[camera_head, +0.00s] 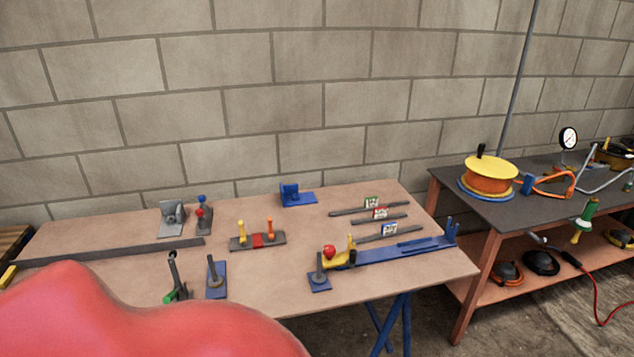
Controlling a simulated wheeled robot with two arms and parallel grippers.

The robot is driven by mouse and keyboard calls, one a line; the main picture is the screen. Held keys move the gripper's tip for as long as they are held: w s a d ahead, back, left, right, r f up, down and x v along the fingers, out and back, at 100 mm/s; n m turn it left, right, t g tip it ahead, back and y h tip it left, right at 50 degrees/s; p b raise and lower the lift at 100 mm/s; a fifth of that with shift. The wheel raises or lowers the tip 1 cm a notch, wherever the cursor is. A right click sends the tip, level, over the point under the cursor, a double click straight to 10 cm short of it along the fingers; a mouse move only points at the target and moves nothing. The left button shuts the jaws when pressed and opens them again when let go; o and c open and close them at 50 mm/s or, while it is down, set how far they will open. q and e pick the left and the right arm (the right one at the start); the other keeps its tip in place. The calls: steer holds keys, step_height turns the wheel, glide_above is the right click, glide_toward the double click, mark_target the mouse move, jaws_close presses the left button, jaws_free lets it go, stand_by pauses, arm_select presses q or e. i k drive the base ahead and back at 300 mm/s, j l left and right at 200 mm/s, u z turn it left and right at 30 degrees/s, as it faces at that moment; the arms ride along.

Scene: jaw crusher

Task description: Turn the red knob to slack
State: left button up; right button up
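A round red knob (329,252) sits on a yellow fitting at the left end of a long blue rail (405,249), toward the right front of the brown table. A second small red ball (199,212) tops a dark post at the table's back left, just below a blue ball. I cannot tell from this view which one has a slack setting, and I can read no slack marking. Neither of my grippers is in view.
A large smooth red shape (130,318) fills the lower left, close to the camera, and hides the table's front left. The brown table (120,217) holds small stands and bars with label cards. A dark bench (520,212) with a yellow-orange drum (490,176) stands right.

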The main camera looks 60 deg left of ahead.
mark_target(329, 251)
steer(key=u, duration=1.4)
